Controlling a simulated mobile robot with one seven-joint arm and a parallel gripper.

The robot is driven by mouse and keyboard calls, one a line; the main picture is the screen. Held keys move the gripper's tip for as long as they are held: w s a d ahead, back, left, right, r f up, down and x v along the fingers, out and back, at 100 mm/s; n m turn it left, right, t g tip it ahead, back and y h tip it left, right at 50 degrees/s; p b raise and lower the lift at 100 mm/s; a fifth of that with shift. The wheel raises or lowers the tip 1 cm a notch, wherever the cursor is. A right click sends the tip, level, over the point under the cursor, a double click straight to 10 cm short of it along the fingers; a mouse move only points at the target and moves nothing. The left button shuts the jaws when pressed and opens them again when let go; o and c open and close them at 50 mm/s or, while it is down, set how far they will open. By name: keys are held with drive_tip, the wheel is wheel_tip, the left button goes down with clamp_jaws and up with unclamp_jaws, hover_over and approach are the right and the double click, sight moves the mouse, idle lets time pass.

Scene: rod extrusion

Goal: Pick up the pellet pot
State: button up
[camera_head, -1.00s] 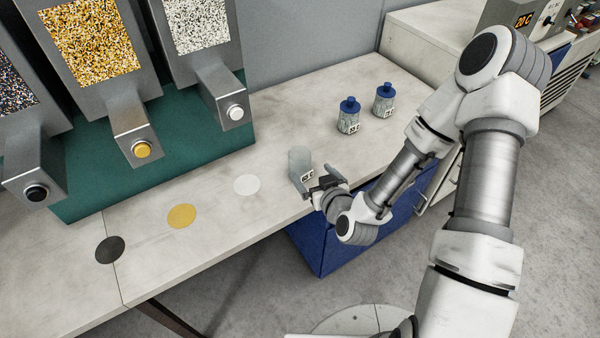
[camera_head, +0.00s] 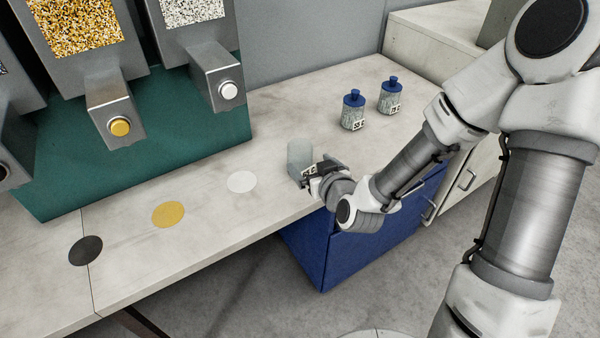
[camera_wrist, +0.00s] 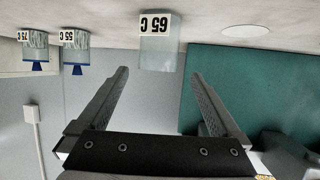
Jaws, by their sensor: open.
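The pellet pot (camera_head: 299,154) is a translucent grey, open-looking cup standing upright on the bench near its front edge. In the wrist view, which is upside down, the pot (camera_wrist: 160,50) carries a white "65 C" label and lies ahead, centred between the fingers. My gripper (camera_head: 317,171) is low at the front edge of the bench, just right of the pot. In the wrist view my gripper (camera_wrist: 160,74) is open with nothing between its fingers. In the head view the gripper covers part of the pot's label and lower right side.
Two blue-capped bottles (camera_head: 353,110) (camera_head: 390,95) stand behind and to the right. White (camera_head: 241,181), yellow (camera_head: 168,214) and black (camera_head: 85,250) discs mark the bench at left. A green dispenser stand (camera_head: 150,150) rises behind them. A blue cabinet (camera_head: 350,245) is below.

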sight(299, 139)
drive_tip(key=b+x, duration=0.1)
drive_tip(key=x, duration=1.1)
drive_tip(key=shift+w+f, duration=0.15)
drive_tip(key=shift+f, duration=0.05)
drive_tip(key=shift+d, duration=0.1)
drive_tip(key=c, duration=1.5)
drive_tip(key=shift+r, duration=0.25)
drive_tip(key=shift+r, duration=0.6)
drive_tip(key=r, duration=0.1)
drive_tip(key=r+p, duration=0.1)
drive_tip(key=r, duration=0.1)
drive_tip(key=shift+d+r, duration=0.1)
drive_tip(key=shift+d, duration=0.3)
drive_tip(key=shift+s+d+r+p, duration=0.3)
drive_tip(key=shift+d+r, duration=0.7)
drive_tip(key=shift+d, duration=0.8)
drive_tip(key=shift+s+d+r+p, duration=0.2)
drive_tip(key=shift+d+r+p, duration=0.15)
drive_tip(key=shift+d+r, duration=1.1)
drive_tip(key=shift+s+d+r+p, duration=0.3)
drive_tip(key=shift+d+r, duration=0.3)
drive_tip(key=shift+d, duration=1.55)
